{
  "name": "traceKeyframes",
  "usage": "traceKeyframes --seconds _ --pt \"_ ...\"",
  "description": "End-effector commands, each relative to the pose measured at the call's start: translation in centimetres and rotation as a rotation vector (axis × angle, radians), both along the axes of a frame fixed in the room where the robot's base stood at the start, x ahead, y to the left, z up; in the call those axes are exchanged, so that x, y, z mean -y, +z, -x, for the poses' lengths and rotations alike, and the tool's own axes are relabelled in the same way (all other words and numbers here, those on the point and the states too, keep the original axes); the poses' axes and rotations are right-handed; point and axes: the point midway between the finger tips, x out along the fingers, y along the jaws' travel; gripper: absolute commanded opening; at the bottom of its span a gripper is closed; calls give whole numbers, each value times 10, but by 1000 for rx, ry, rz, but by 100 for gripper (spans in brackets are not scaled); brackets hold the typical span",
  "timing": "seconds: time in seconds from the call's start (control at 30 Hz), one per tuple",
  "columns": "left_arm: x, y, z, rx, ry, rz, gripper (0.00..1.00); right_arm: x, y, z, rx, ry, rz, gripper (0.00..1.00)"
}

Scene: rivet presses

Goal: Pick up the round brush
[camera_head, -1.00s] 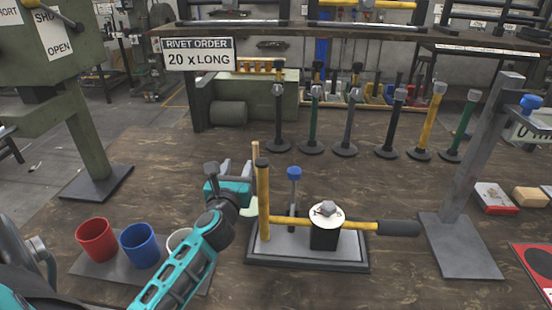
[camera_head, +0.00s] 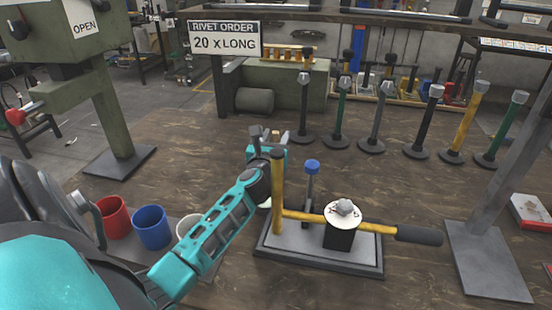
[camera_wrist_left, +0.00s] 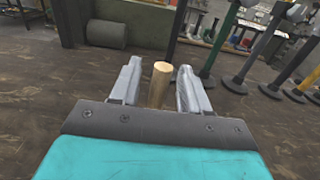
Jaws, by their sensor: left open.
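The round brush shows in the left wrist view as a round wooden handle (camera_wrist_left: 160,84), standing up between the two finger pads, with a gap on each side. Its lower part is hidden behind my gripper body. My left gripper (camera_wrist_left: 157,88) is open around the handle. In the head view my left gripper (camera_head: 267,140) is behind the yellow post of the press, and the brush is mostly hidden by the gripper and arm. My right gripper is not in view.
A press (camera_head: 330,262) with a yellow lever stands close right of my left gripper. Red (camera_head: 112,218), blue (camera_head: 152,228) and white (camera_head: 188,228) cups stand to the left. Several posts with round bases line the back. A sign (camera_head: 226,39) reads 20 x LONG.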

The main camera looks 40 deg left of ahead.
Motion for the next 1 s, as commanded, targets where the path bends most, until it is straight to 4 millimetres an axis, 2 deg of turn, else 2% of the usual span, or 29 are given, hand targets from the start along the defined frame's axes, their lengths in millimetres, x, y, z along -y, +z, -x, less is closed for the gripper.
traceKeyframes --seconds 0.27,0.73,1.0 --pt "-1 0 -2 0 0 0 45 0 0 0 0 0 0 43" --pt "-1 0 -2 -1 0 0 0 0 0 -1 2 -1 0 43" --pt "-1 0 -2 0 0 0 0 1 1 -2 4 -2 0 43"
